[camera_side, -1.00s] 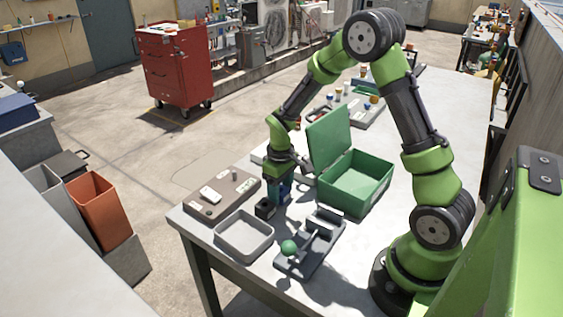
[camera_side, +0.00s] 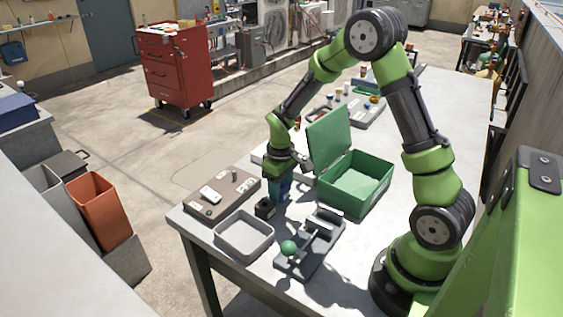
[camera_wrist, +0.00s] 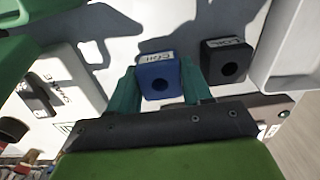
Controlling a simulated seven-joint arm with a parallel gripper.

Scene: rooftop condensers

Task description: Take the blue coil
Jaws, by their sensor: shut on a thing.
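The blue coil (camera_wrist: 158,78) is a small block with a round hole and a label reading "COIL". In the wrist view it sits between the two fingers of my gripper (camera_wrist: 160,88), which is shut on it. In the side view my gripper (camera_side: 281,188) points down at the table, and the blue coil (camera_side: 284,190) shows only partly between the fingers. A black coil (camera_wrist: 226,62) of like shape stands beside it, apart from my gripper. It also shows in the side view (camera_side: 265,208). I cannot tell whether the blue coil touches the table.
A grey tray (camera_side: 243,255) lies in front. An open green box (camera_side: 382,193) stands to the right, its lid raised. A grey-brown panel (camera_side: 211,216) is at left, and a dark fixture with a green ball (camera_side: 289,247) is in front right.

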